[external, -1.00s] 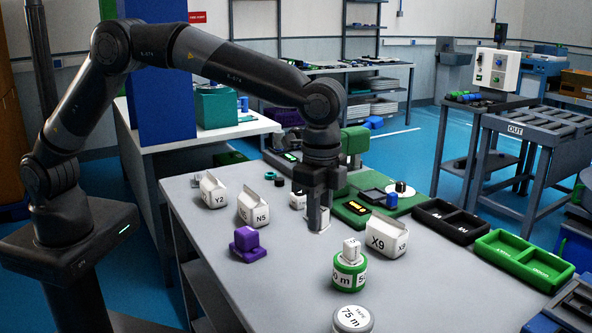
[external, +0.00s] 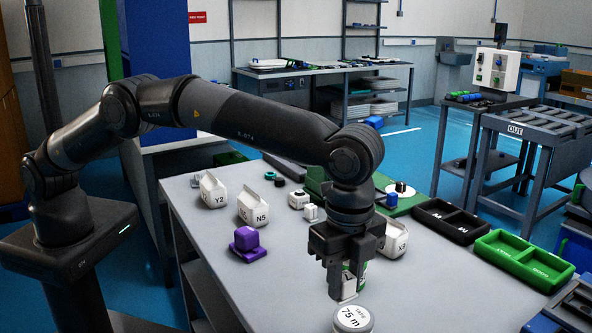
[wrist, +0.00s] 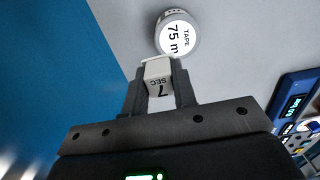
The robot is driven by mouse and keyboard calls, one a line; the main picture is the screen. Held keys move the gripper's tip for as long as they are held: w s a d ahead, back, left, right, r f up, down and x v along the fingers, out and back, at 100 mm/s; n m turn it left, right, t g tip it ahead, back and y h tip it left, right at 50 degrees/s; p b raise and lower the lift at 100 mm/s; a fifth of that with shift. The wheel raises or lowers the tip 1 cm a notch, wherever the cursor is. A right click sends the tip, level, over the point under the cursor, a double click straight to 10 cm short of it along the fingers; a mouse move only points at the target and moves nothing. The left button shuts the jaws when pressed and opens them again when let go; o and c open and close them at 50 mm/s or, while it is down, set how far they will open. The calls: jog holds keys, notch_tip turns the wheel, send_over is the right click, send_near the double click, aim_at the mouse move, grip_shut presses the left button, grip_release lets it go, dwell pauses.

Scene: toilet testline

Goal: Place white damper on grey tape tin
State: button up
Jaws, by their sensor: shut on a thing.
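My gripper (external: 347,290) is shut on the white damper, a small pale block marked "7 SEC" (wrist: 158,80) that sits between the two fingers in the wrist view. In the external view the fingers mostly hide it. The grey tape tin (external: 353,319) is a round tin with a white "TAPE 75 m" lid, at the bottom edge of the external view. In the wrist view the tin (wrist: 177,34) is just beyond the damper, its top bare. The damper is beside the tin, not over it.
A green tin (external: 363,272) is mostly hidden behind my gripper. A white X9 carton (external: 397,238) stands behind it. A purple block (external: 248,243), cartons N5 (external: 252,209) and Y2 (external: 213,191), and a small white block (external: 310,212) stand farther off. Green trays (external: 523,259) are at right.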

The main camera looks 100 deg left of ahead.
aim_at(354, 316)
jog(key=shift+w+a+f, duration=0.85)
jog(key=shift+w+a, duration=0.05)
jog(key=shift+a, duration=0.2)
jog(key=shift+f, duration=2)
jog(key=o, duration=1)
jog(key=shift+f, duration=0.15)
